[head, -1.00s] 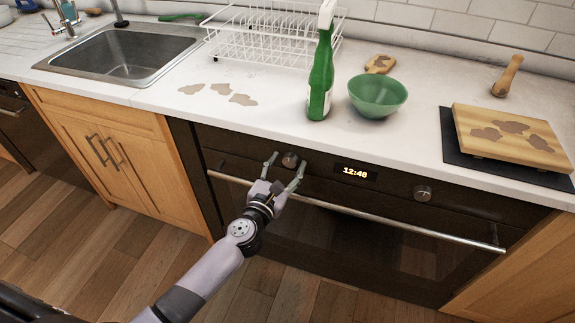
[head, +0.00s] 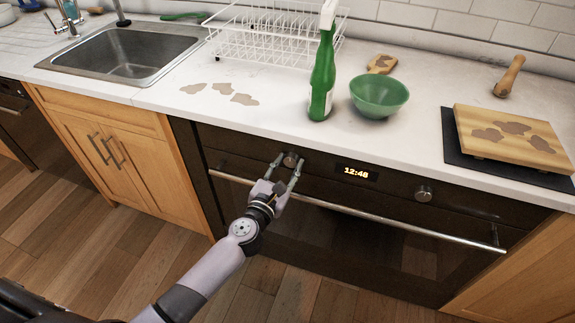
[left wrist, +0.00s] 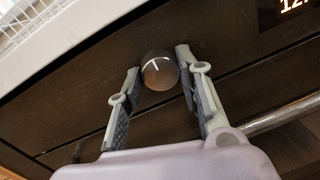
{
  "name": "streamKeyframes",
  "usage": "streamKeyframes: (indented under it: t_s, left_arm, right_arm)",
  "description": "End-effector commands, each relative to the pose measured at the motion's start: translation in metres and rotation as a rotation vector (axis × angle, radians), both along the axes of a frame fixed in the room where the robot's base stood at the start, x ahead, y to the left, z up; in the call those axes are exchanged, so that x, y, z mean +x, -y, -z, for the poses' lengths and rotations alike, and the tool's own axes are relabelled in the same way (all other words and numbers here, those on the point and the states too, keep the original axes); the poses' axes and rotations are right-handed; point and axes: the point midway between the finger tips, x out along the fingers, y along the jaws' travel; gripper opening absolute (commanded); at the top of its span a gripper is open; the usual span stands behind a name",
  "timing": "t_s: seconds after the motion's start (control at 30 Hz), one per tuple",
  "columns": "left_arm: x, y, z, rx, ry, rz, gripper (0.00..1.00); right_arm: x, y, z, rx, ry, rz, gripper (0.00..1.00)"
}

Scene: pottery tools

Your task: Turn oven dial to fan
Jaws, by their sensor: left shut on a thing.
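The oven (head: 330,240) is black and built in under the counter. Its left dial (head: 290,160) is round and metallic. In the left wrist view the dial (left wrist: 160,72) sits between my fingertips, with a pale mark line near its top, tilted a little to the right. My left gripper (head: 288,163) is closed around the dial from both sides; it also shows in the left wrist view (left wrist: 158,75). A second dial (head: 423,193) is right of the clock display (head: 356,173), which reads 12:48. Labels around the dials are too small to read. My right gripper is not in view.
A long handle bar (head: 360,212) crosses the oven front just below the dials. On the counter (head: 225,125) stand a green bottle (head: 321,80), a green bowl (head: 379,96), a dish rack (head: 265,35) and a cutting board (head: 510,138).

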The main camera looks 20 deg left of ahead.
Motion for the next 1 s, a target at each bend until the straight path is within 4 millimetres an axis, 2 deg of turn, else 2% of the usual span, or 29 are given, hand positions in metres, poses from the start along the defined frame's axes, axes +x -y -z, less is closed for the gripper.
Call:
streamKeyframes:
  t_s: [0.27, 1.0]
  left_arm:
    - [0.0, 0.0, -0.004, 0.164, 0.004, 0.0, 0.05]
    - [0.0, 0.002, -0.005, 0.862, 0.028, 0.001, 0.05]
  right_arm:
    - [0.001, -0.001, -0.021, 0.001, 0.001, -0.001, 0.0]
    - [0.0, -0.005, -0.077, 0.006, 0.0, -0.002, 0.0]
